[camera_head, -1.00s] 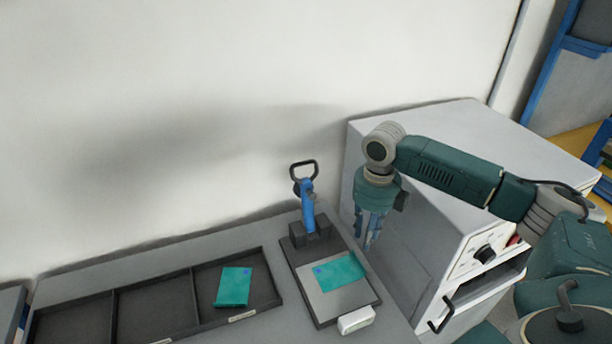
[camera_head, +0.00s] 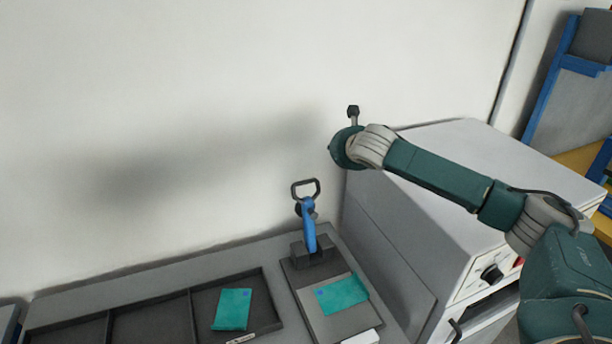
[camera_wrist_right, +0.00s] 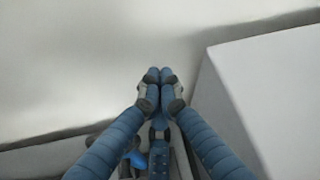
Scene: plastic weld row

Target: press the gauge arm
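The gauge (camera_head: 314,254) stands at the back of a dark base plate on the grey bench. Its blue arm (camera_head: 309,226) is upright and ends in a dark loop handle (camera_head: 305,188). A teal plate (camera_head: 341,294) lies on the base in front of it. In the head view my right wrist is above and right of the handle, apart from it, and hides the fingers. In the right wrist view my right gripper (camera_wrist_right: 160,76) has its fingertips together with nothing between them. Part of the blue arm (camera_wrist_right: 141,160) shows below, partly hidden by the fingers. My left gripper is out of view.
A dark divided tray (camera_head: 148,325) on the left holds another teal plate (camera_head: 232,309). A large light grey cabinet (camera_head: 400,262) stands close on the right. A bare white wall (camera_head: 180,120) rises behind the bench.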

